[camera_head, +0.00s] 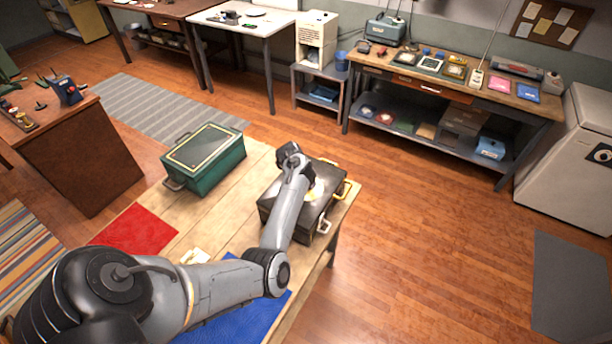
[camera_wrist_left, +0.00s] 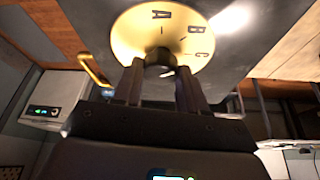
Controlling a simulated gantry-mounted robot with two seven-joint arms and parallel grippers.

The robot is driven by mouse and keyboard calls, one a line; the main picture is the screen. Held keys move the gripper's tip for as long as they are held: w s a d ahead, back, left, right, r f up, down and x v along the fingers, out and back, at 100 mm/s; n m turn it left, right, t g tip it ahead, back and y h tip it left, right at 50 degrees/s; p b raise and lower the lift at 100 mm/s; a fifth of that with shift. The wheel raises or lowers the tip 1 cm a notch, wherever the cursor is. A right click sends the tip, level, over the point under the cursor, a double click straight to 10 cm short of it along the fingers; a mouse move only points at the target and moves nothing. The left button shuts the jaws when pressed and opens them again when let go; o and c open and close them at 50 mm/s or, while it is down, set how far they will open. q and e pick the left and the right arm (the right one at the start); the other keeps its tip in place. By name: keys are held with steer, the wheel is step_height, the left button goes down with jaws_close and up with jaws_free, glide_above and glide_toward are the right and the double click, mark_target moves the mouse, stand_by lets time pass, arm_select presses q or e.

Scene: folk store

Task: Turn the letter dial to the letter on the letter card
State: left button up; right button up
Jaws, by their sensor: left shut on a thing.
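A dark box (camera_head: 268,203) with yellow and grey handles stands on the wooden table. A round brass letter dial (camera_head: 317,189) is on it, mostly hidden by my left arm in the head view. In the left wrist view the dial (camera_wrist_left: 128,38) shows black letters A, B and C on its plate. My left gripper (camera_wrist_left: 160,75) is shut on the dark knob (camera_wrist_left: 158,57) at the dial's centre, one finger on each side. A small cream item (camera_head: 195,256) lies partly behind my arm; I cannot tell whether it is the letter card. My right gripper is out of view.
A green box (camera_head: 206,160) stands left of the dark box on the same table (camera_head: 232,204). A red mat (camera_head: 135,230) and a blue mat (camera_head: 240,310) lie near it. A workbench (camera_head: 460,85) with goods stands behind.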

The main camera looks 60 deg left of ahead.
arm_select(q)
steer(key=shift+d+n+y+p, duration=0.1)
steer(key=shift+n+y+p, duration=0.2)
steer(key=shift+n+p, duration=0.6)
steer(key=o, duration=1)
steer(key=shift+g, duration=0.3)
steer(key=shift+o, duration=0.2)
steer(key=p+v, duration=0.2)
steer(key=v, duration=0.8)
steer(key=shift+s+r, duration=0.2)
steer(key=shift+r, duration=0.15)
steer(key=shift+d, duration=0.1)
